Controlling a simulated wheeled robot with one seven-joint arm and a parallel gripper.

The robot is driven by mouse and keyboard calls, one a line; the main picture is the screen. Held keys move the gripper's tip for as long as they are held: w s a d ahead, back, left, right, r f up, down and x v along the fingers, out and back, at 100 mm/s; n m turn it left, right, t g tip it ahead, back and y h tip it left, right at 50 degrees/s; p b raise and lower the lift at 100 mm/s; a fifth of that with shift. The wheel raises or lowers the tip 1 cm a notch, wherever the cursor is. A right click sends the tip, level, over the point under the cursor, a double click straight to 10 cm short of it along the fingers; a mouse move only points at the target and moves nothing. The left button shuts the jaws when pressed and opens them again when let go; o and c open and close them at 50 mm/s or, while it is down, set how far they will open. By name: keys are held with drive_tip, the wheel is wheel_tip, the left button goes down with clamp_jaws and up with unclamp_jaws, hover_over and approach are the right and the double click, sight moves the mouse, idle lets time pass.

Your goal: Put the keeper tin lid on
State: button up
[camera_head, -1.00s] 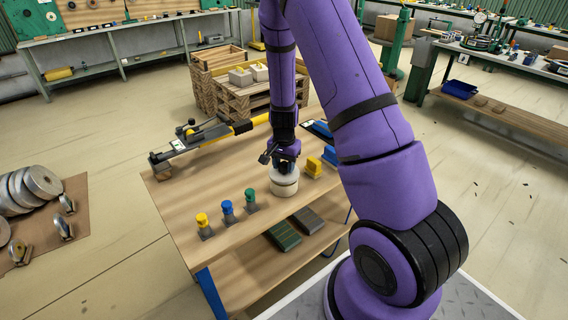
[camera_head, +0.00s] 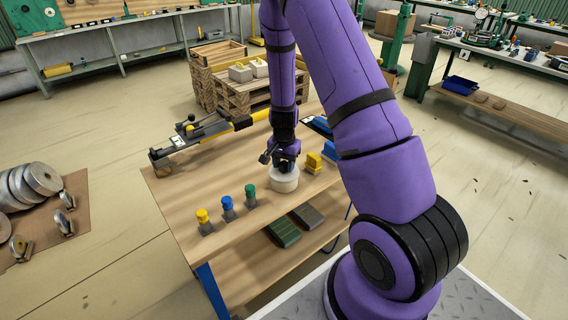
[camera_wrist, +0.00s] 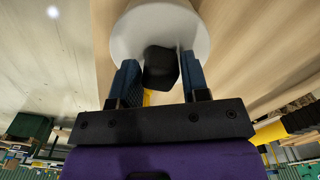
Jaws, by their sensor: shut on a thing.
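The keeper tin (camera_head: 285,183) is a pale round tin standing on the wooden workbench (camera_head: 185,187), towards its right side. My gripper (camera_head: 286,163) is directly above it, pointing down. In the wrist view my gripper (camera_wrist: 160,75) has its two blue-grey fingers closed on a black knob (camera_wrist: 160,68). The knob sits at the middle of a pale round lid (camera_wrist: 160,30). The lid is at the top of the tin; I cannot tell whether it is seated flush or slightly tilted.
Yellow (camera_head: 203,217), blue (camera_head: 227,204) and green (camera_head: 250,193) capped pieces stand left of the tin. A yellow block (camera_head: 314,161) stands close on its right. A long yellow-and-black tool (camera_head: 205,133) lies along the back.

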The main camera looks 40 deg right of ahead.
drive_tip(key=o, duration=1)
drive_tip(key=shift+r, duration=0.15)
wheel_tip(320, 180, up, 11)
drive_tip(key=shift+f, duration=0.2)
